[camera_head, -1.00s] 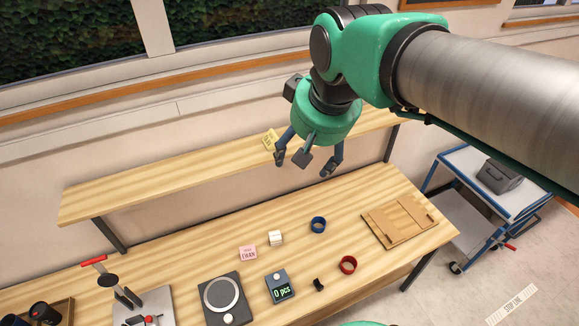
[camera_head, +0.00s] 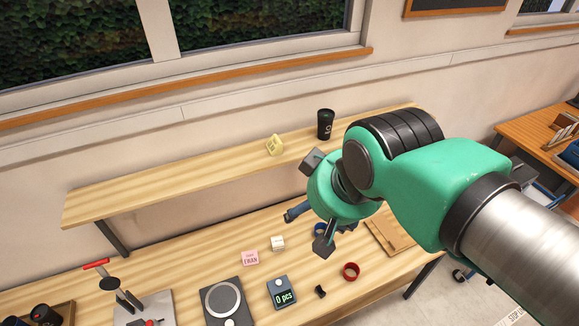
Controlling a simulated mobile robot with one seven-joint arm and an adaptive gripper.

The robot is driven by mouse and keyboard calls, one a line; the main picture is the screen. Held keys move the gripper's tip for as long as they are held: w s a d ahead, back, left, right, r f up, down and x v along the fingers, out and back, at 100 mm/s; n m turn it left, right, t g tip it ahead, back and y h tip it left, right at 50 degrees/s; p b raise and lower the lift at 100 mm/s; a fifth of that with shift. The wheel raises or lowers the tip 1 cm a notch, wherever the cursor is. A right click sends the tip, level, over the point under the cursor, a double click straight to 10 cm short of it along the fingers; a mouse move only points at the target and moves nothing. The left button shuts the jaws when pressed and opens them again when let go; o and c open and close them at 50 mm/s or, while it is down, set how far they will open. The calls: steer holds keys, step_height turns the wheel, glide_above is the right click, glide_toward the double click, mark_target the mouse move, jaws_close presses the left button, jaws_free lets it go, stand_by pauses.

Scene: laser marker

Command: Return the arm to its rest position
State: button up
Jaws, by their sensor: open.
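My green arm comes in from the right of the head view. My gripper (camera_head: 318,228) hangs above the right part of the wooden workbench (camera_head: 190,262), with its dark fingers spread and nothing between them. It partly hides a blue ring (camera_head: 320,229) on the bench and the wooden board (camera_head: 391,238) at the bench's right end.
A wooden shelf (camera_head: 170,180) runs behind, bearing a yellow block (camera_head: 274,145) and a black cup (camera_head: 325,124).

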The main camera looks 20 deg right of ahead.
step_height(320, 180, down, 21)
steer(key=b, duration=2.1)
steer(key=shift+f, duration=0.2)
